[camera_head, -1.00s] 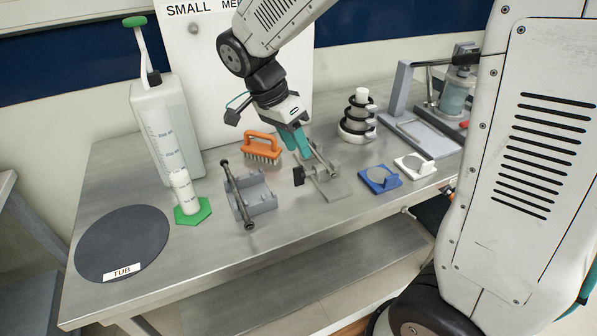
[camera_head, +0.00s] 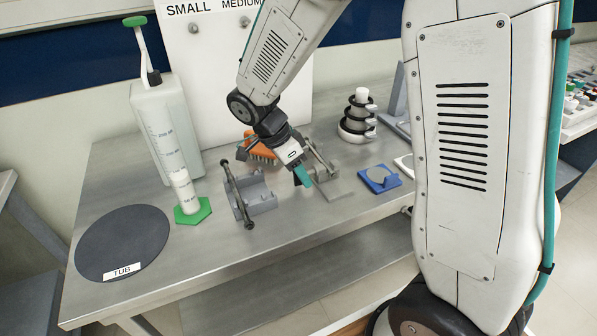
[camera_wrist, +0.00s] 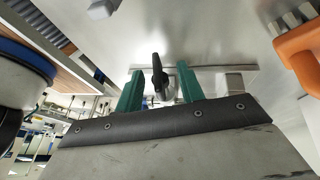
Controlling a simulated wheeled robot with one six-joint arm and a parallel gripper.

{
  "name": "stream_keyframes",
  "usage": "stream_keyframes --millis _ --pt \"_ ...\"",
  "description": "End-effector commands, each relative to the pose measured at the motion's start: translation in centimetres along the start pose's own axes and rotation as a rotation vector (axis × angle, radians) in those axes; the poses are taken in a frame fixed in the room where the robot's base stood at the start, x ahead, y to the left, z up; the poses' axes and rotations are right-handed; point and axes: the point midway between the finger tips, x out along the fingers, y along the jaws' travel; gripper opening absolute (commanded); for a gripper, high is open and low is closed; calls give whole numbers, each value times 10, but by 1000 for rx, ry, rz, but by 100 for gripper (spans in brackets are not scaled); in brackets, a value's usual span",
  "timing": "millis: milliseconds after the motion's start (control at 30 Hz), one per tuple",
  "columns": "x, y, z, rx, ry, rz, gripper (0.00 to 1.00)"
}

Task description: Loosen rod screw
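My gripper (camera_head: 304,177) is over the table in the head view, tilted down in front of the small grey rod stand (camera_head: 337,190). Its teal fingers are apart in the wrist view (camera_wrist: 158,88). The black screw knob (camera_wrist: 158,70) appears between the fingers, with a gap visible on both sides. I cannot tell how deep the knob sits between them. In the head view the knob is hidden by the gripper. The stand's rod (camera_head: 318,152) slants up beside the fingers.
A grey holder (camera_head: 262,196) with a dark bar stands left of the gripper. A blue holder (camera_head: 379,180) and stacked black rings (camera_head: 357,122) are to the right.

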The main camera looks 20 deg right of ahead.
Motion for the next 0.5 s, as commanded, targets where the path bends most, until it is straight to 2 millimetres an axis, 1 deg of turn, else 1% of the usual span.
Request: stream_keyframes --millis 133,167,200,267,300,500 --pt "0 0 0 0 0 0 38" --pt "0 0 0 0 0 0 30" --pt "0 0 0 0 0 0 19" --pt "0 0 0 0 0 0 2" --pt "0 0 0 0 0 0 0" --pt "0 0 0 -2 0 7 0"
